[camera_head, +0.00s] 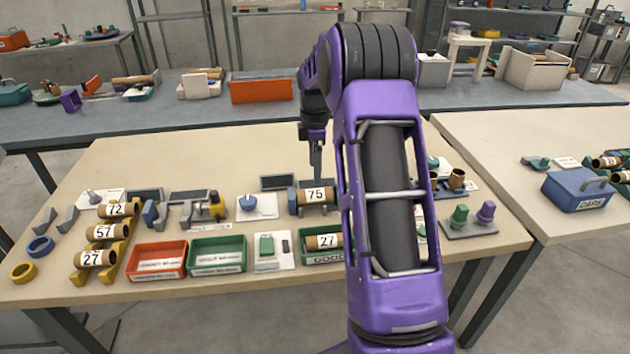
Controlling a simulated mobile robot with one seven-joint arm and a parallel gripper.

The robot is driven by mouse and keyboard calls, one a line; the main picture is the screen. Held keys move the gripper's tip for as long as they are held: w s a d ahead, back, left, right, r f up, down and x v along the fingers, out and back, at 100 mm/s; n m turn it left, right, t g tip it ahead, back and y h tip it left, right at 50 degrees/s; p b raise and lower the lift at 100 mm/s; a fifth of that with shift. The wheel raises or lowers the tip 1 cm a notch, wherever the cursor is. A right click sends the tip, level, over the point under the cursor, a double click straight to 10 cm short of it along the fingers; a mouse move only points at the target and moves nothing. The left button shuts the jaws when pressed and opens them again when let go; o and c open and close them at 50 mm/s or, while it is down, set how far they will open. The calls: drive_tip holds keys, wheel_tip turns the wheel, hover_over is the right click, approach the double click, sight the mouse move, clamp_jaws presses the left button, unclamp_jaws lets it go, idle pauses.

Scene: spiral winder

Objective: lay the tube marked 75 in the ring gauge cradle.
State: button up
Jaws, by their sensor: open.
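The tube marked 75 (315,196) is a brown cardboard tube with a white label. It lies level on its side near the middle of the table, with a blue upright piece (292,201) at its left end. That piece seems part of a low holder under the tube; I cannot tell surely that this is the ring gauge cradle. My gripper (316,172) points down just above the tube, open, its fingers seen nearly edge-on. A small gap seems to separate the fingertips from the tube. My purple arm hides the table right of the tube.
Tubes marked 72 (115,209), 57 (104,232) and 27 (95,258) lie on a yellow rack at the left. A red tray (157,258) and a green tray (217,254) stand at the front. Another tube marked 27 (322,241) lies in a green tray in front.

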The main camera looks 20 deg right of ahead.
wheel_tip(320, 180, up, 4)
drive_tip(key=shift+f, duration=0.1)
idle(1.1)
